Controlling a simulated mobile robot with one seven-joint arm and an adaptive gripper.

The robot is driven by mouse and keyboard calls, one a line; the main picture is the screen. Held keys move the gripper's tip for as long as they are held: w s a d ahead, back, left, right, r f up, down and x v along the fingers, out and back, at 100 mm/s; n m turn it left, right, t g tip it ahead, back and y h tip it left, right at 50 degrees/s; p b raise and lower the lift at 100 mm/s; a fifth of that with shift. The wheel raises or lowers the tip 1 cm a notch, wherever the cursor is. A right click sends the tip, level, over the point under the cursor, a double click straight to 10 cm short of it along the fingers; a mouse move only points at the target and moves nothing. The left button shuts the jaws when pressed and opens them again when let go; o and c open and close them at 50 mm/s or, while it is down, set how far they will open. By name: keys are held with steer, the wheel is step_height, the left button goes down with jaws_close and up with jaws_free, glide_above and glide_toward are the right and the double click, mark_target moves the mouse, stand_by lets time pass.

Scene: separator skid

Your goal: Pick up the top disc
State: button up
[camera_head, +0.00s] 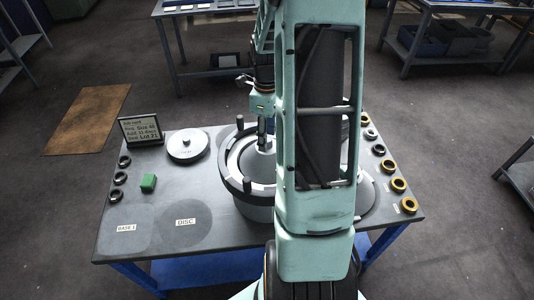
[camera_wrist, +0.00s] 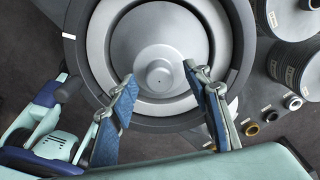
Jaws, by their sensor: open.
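The top disc is a smooth silver cone with a small centre tip, facing up in the wrist view (camera_wrist: 158,45). It sits inside a round bowl with a pale inner ring and a dark outer rim (camera_wrist: 77,50). In the head view the bowl (camera_head: 232,178) stands mid-table, its right part hidden by my arm. My gripper (camera_wrist: 158,74) is open, its two blue-padded fingers on either side of the disc's centre tip. I cannot tell its height above the disc. It also shows in the head view (camera_head: 262,137), above the bowl. Any discs beneath are hidden.
A round plate with a knob (camera_head: 187,146) and a sign (camera_head: 141,131) stand at the left. Yellow and dark rings (camera_head: 398,185) line the right edge. The marked DISC area (camera_head: 186,233) is empty.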

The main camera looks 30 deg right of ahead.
steer(key=shift+f, duration=0.75)
steer(key=shift+c, duration=0.5)
jaws_close()
steer(key=shift+r, duration=0.1)
